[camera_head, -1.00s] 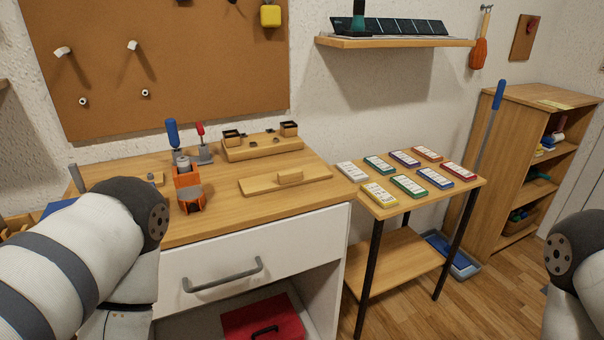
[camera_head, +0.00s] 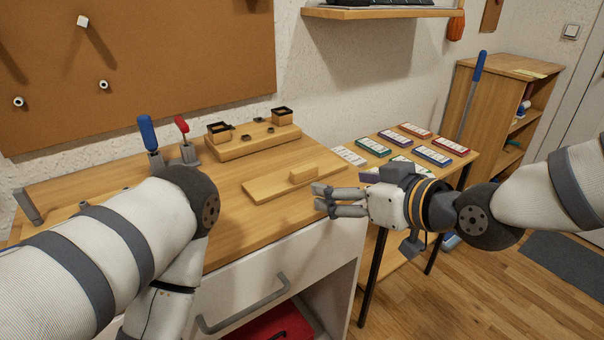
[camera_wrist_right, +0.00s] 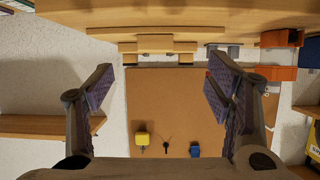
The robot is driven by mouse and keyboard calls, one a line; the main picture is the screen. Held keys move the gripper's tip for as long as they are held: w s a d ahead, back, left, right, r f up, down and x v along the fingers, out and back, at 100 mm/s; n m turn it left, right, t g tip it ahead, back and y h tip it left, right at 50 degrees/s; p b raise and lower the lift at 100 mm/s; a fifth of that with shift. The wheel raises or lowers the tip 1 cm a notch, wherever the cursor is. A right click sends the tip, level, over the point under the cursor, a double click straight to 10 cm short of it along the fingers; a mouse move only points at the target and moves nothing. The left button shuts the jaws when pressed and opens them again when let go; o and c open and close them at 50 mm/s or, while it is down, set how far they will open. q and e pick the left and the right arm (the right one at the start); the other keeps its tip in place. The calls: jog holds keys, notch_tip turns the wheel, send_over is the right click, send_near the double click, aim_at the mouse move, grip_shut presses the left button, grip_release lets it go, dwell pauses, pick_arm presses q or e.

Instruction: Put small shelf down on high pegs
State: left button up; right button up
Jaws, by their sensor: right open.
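A flat wooden board with a small upright block, seemingly the small shelf (camera_head: 268,188), lies on the desk in the head view. One white high peg (camera_head: 82,21) sticks out of the cork board, above two low pegs, one of them the right low peg (camera_head: 103,84). My right gripper (camera_head: 322,198) is open and empty, just right of and nearer than the board, by the desk's front right corner. In the right wrist view the fingers (camera_wrist_right: 160,80) stand wide apart with the cork board (camera_wrist_right: 175,105) beyond. My left gripper is hidden or out of frame below its arm.
A wooden organizer (camera_head: 250,142) with small dark boxes stands behind the board. Blue-handled (camera_head: 147,133) and red-handled (camera_head: 182,126) tools stand left of it. A side table with coloured cards (camera_head: 429,155) is at right. A wall shelf (camera_head: 380,13) hangs above.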

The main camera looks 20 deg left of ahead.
aim_at(307, 169)
jog(key=x, duration=0.4)
jog(key=r+b+x, duration=0.1)
jog(key=x, duration=0.3)
jog(key=w+b+x, duration=0.1)
jog(key=x, duration=0.3)
jog(key=shift+w+a+r, duration=0.15)
jog(key=shift+r, duration=0.05)
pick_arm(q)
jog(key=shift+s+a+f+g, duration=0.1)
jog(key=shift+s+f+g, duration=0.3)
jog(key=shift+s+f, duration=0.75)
pick_arm(e)
jog(key=shift+r, duration=0.15)
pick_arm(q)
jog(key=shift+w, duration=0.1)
pick_arm(e)
jog(key=c, duration=1.4)
